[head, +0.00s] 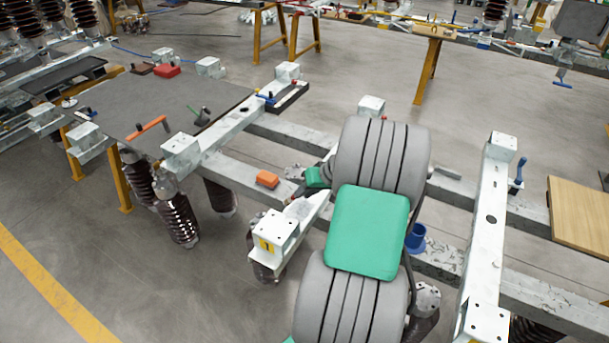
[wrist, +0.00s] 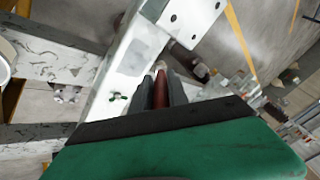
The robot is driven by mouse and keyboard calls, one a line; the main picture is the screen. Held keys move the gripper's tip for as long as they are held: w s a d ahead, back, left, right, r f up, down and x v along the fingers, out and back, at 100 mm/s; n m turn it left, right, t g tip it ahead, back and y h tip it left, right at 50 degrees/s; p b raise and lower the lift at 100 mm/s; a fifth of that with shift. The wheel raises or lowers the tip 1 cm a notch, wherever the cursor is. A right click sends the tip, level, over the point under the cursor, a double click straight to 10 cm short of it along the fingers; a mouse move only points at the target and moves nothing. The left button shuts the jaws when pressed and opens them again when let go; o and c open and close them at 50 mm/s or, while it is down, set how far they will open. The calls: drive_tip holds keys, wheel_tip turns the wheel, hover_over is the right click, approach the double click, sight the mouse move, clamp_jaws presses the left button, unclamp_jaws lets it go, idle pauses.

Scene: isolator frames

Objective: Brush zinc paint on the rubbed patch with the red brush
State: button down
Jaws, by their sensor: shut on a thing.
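My gripper (wrist: 161,92) is shut on the red brush (wrist: 160,88), whose red handle shows between the two dark fingers in the wrist view. The brush tip is over or against the pale galvanized beam (wrist: 130,65); I cannot tell whether it touches. In the head view my gripper (head: 299,193) is small and partly behind my arm, beside the short galvanized arm with the yellow number 1 tag (head: 265,245).
An orange block (head: 267,179) lies on the long rail left of my gripper. A blue cup (head: 416,238) stands right of my arm. Open floor lies at lower left.

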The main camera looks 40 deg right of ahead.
drive_tip(key=shift+w+a+r+p, duration=0.15)
drive_tip(key=shift+r+p, duration=0.25)
drive_tip(key=shift+r, duration=0.25)
drive_tip(key=shift+a+r+p, duration=0.15)
drive_tip(key=shift+r+p, duration=0.2)
drive_tip(key=shift+r, duration=0.25)
drive_tip(key=shift+d+r+p, duration=0.1)
drive_tip(key=shift+r+p, duration=0.9)
drive_tip(key=shift+r, duration=0.6)
drive_tip(key=shift+f+b, duration=0.4)
drive_tip(key=shift+f, duration=0.05)
drive_tip(key=shift+r, duration=0.15)
